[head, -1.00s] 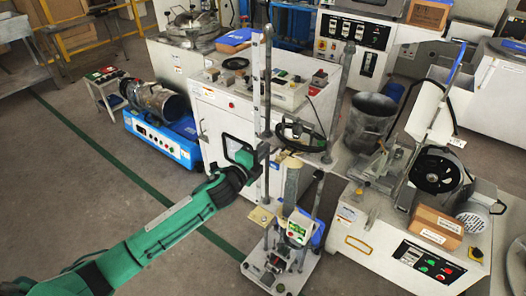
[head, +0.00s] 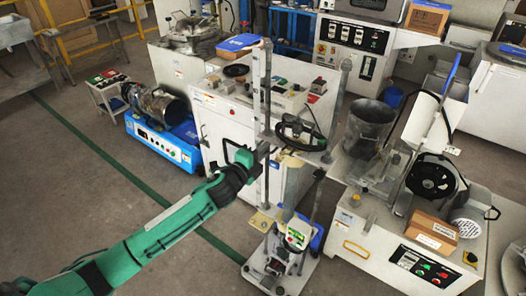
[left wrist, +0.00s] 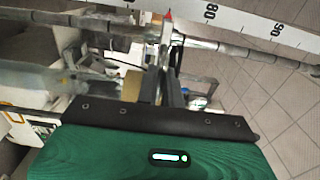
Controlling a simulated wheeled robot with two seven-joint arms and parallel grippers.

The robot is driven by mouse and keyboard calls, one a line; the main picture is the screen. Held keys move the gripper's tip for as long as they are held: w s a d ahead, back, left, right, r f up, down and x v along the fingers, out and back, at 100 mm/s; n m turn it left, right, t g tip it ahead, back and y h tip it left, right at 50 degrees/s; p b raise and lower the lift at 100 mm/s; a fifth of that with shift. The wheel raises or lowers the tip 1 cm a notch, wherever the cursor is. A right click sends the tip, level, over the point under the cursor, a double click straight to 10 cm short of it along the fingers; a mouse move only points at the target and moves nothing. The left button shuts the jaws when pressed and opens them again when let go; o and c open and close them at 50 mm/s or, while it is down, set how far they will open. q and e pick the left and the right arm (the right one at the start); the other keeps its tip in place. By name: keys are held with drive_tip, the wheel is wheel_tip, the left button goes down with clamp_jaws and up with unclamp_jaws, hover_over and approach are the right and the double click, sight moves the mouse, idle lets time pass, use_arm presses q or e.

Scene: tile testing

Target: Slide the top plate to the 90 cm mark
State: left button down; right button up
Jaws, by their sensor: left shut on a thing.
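The top plate (head: 318,155) is a pale plate on the upright posts of a test stand (head: 283,270), with a black looped cable above it. My left gripper (head: 266,150) is shut at the plate's left end, beside the post. In the left wrist view its dark fingers (left wrist: 165,92) point away from the camera; the part between them is mostly hidden. A red-tipped pointer (left wrist: 168,17) stands just beyond. The white scale (left wrist: 235,14) shows the 80 mark and the 90 mark (left wrist: 278,30) to its right. The red tip appears left of 80.
A white cabinet (head: 225,140) stands behind the stand. A machine with a control panel (head: 375,250) is close on the right, with a metal bucket (head: 371,122) behind it. Open floor (head: 150,185) lies to the left.

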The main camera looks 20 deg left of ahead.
use_arm(q)
drive_tip(key=shift+r+p, duration=1.2)
drive_tip(key=shift+r, duration=0.35)
drive_tip(key=shift+r+p, duration=2.85)
drive_tip(key=shift+r, duration=0.15)
wheel_tip(320, 180, up, 6)
drive_tip(key=p, duration=0.6)
drive_tip(key=c, duration=1.6)
unclamp_jaws()
drive_tip(key=shift+f, duration=0.2)
drive_tip(key=shift+o, duration=0.2)
drive_tip(key=v, duration=0.7)
drive_tip(key=shift+p, duration=0.3)
